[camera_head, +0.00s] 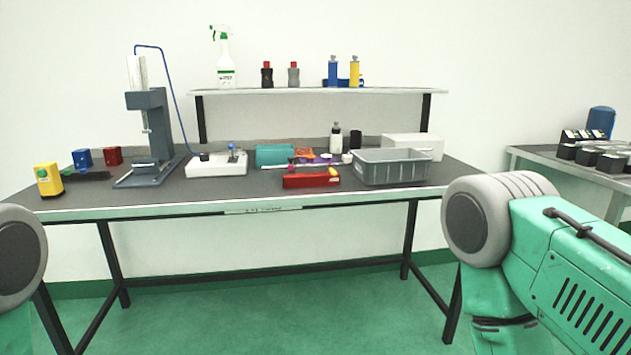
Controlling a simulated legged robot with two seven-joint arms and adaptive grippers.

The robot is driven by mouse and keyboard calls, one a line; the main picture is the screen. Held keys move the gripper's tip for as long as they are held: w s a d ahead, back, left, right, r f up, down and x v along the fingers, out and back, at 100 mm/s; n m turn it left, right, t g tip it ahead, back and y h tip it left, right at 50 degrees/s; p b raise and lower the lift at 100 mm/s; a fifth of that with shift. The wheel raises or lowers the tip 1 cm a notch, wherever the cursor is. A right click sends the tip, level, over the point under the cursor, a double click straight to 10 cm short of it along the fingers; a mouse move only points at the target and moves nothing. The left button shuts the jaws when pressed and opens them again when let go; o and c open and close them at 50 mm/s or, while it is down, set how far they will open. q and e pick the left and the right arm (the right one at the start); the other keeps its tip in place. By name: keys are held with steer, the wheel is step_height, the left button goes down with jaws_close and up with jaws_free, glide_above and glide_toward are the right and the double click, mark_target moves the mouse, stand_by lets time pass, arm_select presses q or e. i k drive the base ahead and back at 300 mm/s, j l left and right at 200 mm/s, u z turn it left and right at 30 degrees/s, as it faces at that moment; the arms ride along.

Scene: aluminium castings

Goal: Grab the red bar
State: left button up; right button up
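A long red bar-like block (308,181) lies near the front edge of the dark-topped workbench (225,196), about the middle of its length. A small yellow piece (334,171) shows at its right end. A smaller red block (113,155) stands at the back left of the bench, beside a blue one (82,158). Neither of my grippers is in view. Only part of my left arm at the left edge and my green and grey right arm at the lower right show, both apart from the red block.
A grey bin (392,181) stands just right of the red block. A teal box (270,155) and small items lie behind it. A white fixture (217,170) and a grey press (150,175) stand left. A shelf (320,91) holds bottles. A second table (540,155) is at right.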

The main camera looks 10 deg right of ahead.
mark_target(313, 179)
steer(key=i+j+z, duration=0.1)
steer(key=z, duration=0.35)
steer(key=i+j+z, duration=0.15)
steer(key=z, duration=0.35)
steer(key=j+z, duration=0.25)
steer(key=z, duration=0.2)
steer(key=i+j+z, duration=0.1)
steer(key=j+z, duration=0.15)
steer(key=z, duration=0.2)
